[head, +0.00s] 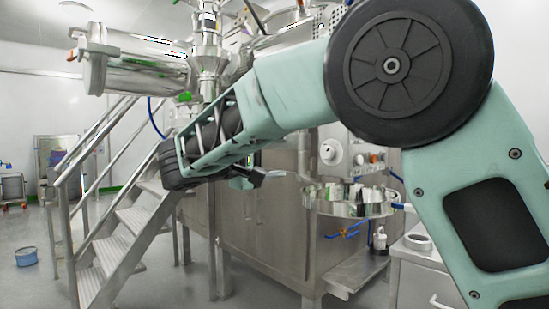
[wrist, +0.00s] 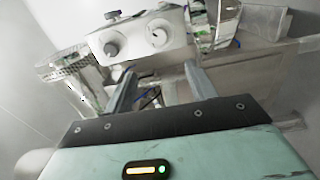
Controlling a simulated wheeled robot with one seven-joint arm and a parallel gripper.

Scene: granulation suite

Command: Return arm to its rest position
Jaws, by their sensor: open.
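My arm reaches across the right and middle of the head view, its large round joint high and its forearm sloping down to the left. My gripper (head: 262,174) is partly hidden behind the forearm, in front of the steel machine housing (head: 255,215). In the wrist view my gripper (wrist: 162,80) shows two fingers spread apart, with nothing held between them. Beyond the fingers is a control box (wrist: 145,38) with round knobs. I cannot tell the distance between the fingertips and the box.
Metal stairs (head: 130,225) with railings stand at the left of the housing. A round steel bowl (head: 345,205) sits at its right side. A white cabinet (head: 415,268) stands at lower right. A blue tub (head: 26,257) is on the floor at far left, with open floor around it.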

